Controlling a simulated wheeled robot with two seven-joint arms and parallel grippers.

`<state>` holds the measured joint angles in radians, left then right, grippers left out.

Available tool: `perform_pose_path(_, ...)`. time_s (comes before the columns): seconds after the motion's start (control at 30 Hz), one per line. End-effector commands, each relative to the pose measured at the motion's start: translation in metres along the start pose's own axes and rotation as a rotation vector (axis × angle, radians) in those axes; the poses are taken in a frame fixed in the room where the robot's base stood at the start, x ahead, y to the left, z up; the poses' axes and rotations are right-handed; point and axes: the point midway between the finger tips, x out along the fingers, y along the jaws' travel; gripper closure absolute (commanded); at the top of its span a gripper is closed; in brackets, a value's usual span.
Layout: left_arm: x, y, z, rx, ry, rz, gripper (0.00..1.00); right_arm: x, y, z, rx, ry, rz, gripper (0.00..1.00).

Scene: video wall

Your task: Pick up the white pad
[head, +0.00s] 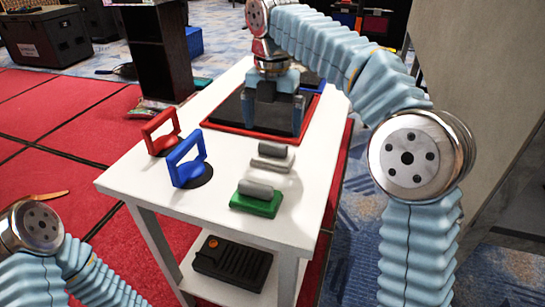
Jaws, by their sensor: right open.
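The white pad (271,165) lies on the white table, with a grey roll-shaped handle on top. A green pad (256,206) with a similar grey handle lies just in front of it. My right gripper (272,126) is open, fingers pointing down, above or in front of a black panel in a red frame (232,128). It is behind the white pad in the picture, apart from it, with nothing seen between its fingers. My left arm shows at the lower left, but its gripper is out of view.
A red handled tool (161,131) and a blue handled tool (187,162) stand on the table left of the pads. A black box (232,262) sits on the lower shelf. A grey wall rises at the right. The table's front right is clear.

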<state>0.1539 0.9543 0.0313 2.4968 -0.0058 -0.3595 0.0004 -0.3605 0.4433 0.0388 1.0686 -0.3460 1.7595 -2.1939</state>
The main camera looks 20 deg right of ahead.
Motion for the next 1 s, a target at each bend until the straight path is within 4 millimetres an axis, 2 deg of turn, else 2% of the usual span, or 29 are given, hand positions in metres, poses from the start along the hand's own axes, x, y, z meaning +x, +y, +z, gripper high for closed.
perform_pose_path(0.03,0.005,-0.002,0.0,-0.001,0.0,0.0,0.57,0.009,0.0,0.0,0.0,0.0,0.0,0.0)
perform_pose_path(0.23,0.009,-0.004,0.0,-0.001,0.001,-0.001,0.57,0.024,0.0,-0.001,0.0,0.001,0.0,0.0)
perform_pose_path(0.5,0.019,-0.009,0.0,-0.003,0.002,-0.002,0.57,0.064,-0.001,-0.001,0.0,0.002,-0.001,0.0)
perform_pose_path(0.77,0.019,-0.009,0.0,-0.003,0.002,-0.002,0.57,0.068,-0.001,-0.001,0.0,0.001,0.001,0.0)
perform_pose_path(0.8,0.019,-0.009,0.0,-0.003,0.003,-0.002,0.57,0.067,-0.001,-0.001,0.0,0.001,0.002,0.02)
perform_pose_path(0.87,0.019,-0.009,0.0,-0.003,0.002,-0.002,0.57,0.067,-0.001,-0.001,0.0,0.001,0.001,0.11)
perform_pose_path(1.0,0.019,-0.009,0.0,-0.003,0.002,-0.002,0.57,0.067,-0.001,-0.001,0.0,0.001,0.001,0.32)
